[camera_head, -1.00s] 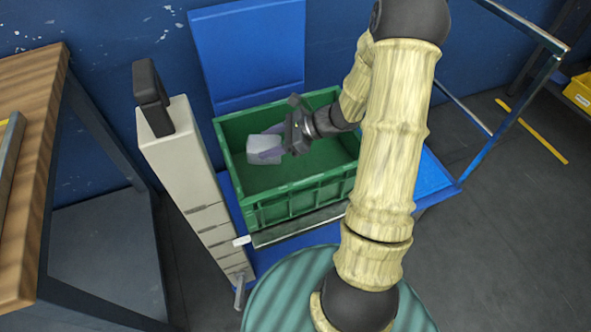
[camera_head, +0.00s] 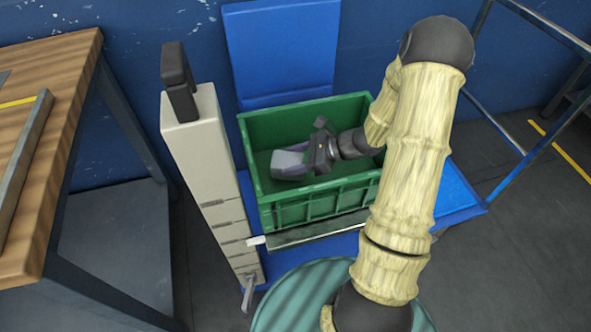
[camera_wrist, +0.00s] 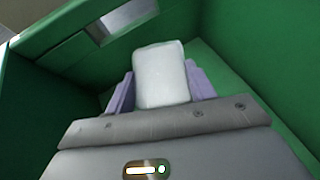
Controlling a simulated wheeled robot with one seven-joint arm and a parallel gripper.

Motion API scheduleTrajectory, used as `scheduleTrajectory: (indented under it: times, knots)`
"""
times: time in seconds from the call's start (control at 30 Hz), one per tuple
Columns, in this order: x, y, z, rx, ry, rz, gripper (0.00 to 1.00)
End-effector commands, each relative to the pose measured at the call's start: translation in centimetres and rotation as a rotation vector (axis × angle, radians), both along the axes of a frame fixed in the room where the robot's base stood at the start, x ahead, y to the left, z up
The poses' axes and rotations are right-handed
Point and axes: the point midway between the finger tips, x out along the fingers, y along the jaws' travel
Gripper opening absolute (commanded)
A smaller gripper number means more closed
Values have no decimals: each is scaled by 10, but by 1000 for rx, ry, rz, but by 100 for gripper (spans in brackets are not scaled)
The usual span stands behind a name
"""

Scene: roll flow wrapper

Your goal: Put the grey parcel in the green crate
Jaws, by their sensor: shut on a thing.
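The grey parcel (camera_head: 289,163) is a small pale block held between the purple fingers of my gripper (camera_head: 294,166). My gripper is shut on it, inside the open top of the green crate (camera_head: 318,207). In the wrist view the parcel (camera_wrist: 160,75) stands out between the two fingers (camera_wrist: 160,88), with the green crate walls (camera_wrist: 45,75) around it. The crate is otherwise empty as far as I see. I cannot tell whether the parcel touches the crate floor.
The crate stands on a blue platform (camera_head: 455,190) with a blue back panel (camera_head: 282,50). A beige column (camera_head: 205,165) with a dark top stands close to its left. A wooden table (camera_head: 50,140) is further left. A metal rail (camera_head: 515,180) runs on the right.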

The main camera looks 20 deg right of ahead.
Motion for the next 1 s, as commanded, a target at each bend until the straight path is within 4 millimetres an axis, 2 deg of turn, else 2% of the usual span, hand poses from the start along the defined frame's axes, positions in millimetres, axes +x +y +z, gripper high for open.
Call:
scheduleTrajectory:
  times: [0.23,0.5,0.93,0.97,1.0]
  knots:
    - [0,0,-2,1,0,0,26]
    - [0,0,-36,1,0,1,26]
    - [0,0,-40,1,0,0,26]
    - [0,0,-39,0,0,0,60]
    - [0,0,-39,0,0,0,68]
